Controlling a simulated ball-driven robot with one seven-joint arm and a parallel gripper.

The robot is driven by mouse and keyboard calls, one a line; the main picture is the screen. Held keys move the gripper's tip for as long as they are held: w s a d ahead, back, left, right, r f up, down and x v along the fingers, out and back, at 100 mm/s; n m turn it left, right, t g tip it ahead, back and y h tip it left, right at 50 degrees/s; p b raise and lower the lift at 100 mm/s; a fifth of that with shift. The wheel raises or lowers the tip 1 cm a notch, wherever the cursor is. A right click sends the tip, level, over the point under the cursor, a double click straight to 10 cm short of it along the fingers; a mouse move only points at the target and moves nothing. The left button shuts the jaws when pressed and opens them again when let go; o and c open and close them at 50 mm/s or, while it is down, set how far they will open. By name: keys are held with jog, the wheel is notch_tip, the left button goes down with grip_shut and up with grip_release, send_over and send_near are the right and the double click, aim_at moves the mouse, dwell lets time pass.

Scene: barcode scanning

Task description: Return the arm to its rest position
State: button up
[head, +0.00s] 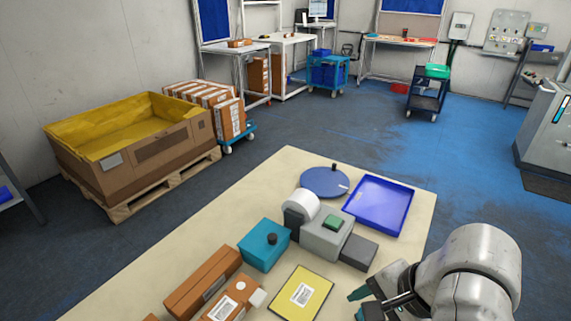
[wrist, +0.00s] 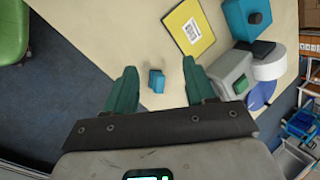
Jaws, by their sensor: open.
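My gripper (head: 361,302) is at the lower right of the head view, over the near right part of the cream table (head: 270,185). In the wrist view my gripper (wrist: 158,68) has its two teal fingers spread apart, with nothing held between them. A small blue block (wrist: 156,82) shows on the table in the gap between the fingers, apart from both. My grey arm partly hides the table's right edge in the head view.
A yellow labelled panel (head: 301,292), teal box (head: 264,245), grey device with a green button (head: 325,236), blue tray (head: 380,206) and blue disc (head: 324,181) occupy the table. Brown boxes (head: 203,282) lie at its near left.

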jog(key=s+f+n, duration=0.2)
jog(key=f, duration=0.2)
jog(key=s+d+f+n, duration=0.1)
jog(key=s+f+n, duration=0.1)
jog(key=f, duration=0.2)
jog(key=s+f+n+t, duration=0.1)
jog(key=s+f+n, duration=0.1)
jog(key=f, duration=0.3)
jog(key=shift+s+d+b, duration=0.25)
jog(key=shift+s+b, duration=0.1)
jog(key=s+d+f+n+g+h, duration=0.2)
jog(key=s+d+f+n+h, duration=0.2)
jog(key=s+d+f, duration=0.4)
jog(key=s+d, duration=0.2)
jog(key=s, duration=0.3)
jog(key=shift+d+n+g, duration=0.3)
jog(key=shift+d+n, duration=0.05)
jog(key=shift+n, duration=0.05)
jog(key=shift+s+f, duration=0.1)
